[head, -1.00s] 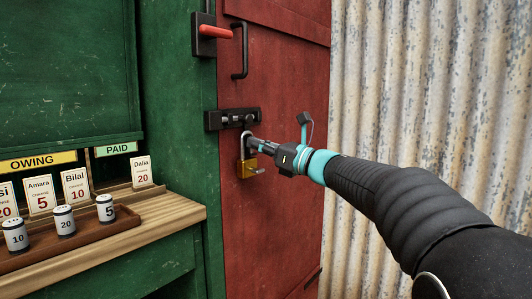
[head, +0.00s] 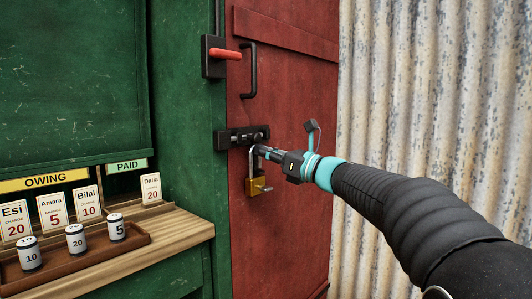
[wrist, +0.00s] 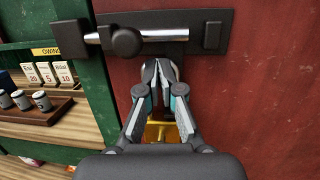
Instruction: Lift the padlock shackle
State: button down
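The brass padlock (head: 258,186) hangs on the red door, just below the black bolt (head: 228,140). Its grey shackle (head: 251,160) stands upright above the body. A small metal piece, perhaps a key, sticks out at the body's lower right. My gripper (head: 260,150) reaches in from the right, its tips at the upper part of the shackle. In the wrist view my gripper (wrist: 157,68) has its fingertips drawn together on the shackle, which they partly hide. The yellow padlock body (wrist: 160,132) shows between the fingers.
A red-gripped lever (head: 225,54) and a black door handle (head: 250,70) are above the bolt. A wooden counter (head: 190,228) at left carries a tray of weights and name cards. Corrugated metal (head: 400,80) is at right.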

jog(key=shift+s+a+r, duration=0.15)
jog(key=shift+r, duration=0.25)
jog(key=s+d+f+b, duration=0.4)
jog(key=s+d+f, duration=0.2)
jog(key=d, duration=0.5)
jog(key=s+f+n+g+h, duration=0.2)
jog(key=s+f+n+h, duration=0.3)
jog(key=f, duration=0.5)
jog(key=s+f+n+g+h, duration=0.3)
jog(key=f+n, duration=0.3)
jog(key=f, duration=0.5)
jog(key=s+d+f+n+h, duration=0.2)
jog(key=s+d+n+h, duration=0.1)
jog(key=s, duration=0.5)
jog(key=s+d+f+n+h+p, duration=0.1)
jog(key=s+d+f+n+h, duration=0.2)
jog(key=s+n, duration=0.3)
jog(key=s+d+f+n+h, duration=0.3)
jog(key=s+n, duration=0.1)
jog(key=s, duration=0.6)
jog(key=shift+f+p, duration=0.15)
jog(key=shift+p, duration=0.15)
